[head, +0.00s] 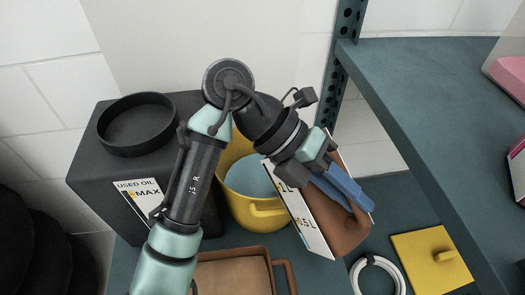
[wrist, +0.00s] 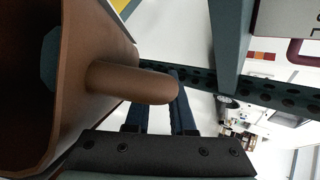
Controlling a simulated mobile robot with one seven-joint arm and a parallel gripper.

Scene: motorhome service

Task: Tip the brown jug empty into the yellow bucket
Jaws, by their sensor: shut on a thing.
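The brown jug (head: 341,226), with a white scale label on its side, is held in the air at the right of the yellow bucket (head: 256,213). It is strongly tilted, its label side facing the bucket. The bucket stands upright, with a flat light-blue surface inside; my arm hides part of its rim. My gripper (head: 347,191) has its blue fingers shut on the jug. In the wrist view the fingers (wrist: 160,100) are at the jug's handle (wrist: 130,82). The jug's dark inside (wrist: 25,60) shows at the left, with a small bluish patch; I cannot tell what it is. No stream shows.
A black used-oil container (head: 100,165) with a round black tray (head: 137,123) stands at the left. Another brown open vessel (head: 284,271) with a handle stands in front. A white ring (head: 378,274) and a yellow plate (head: 432,258) lie at right. A teal shelf (head: 430,95) is above right.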

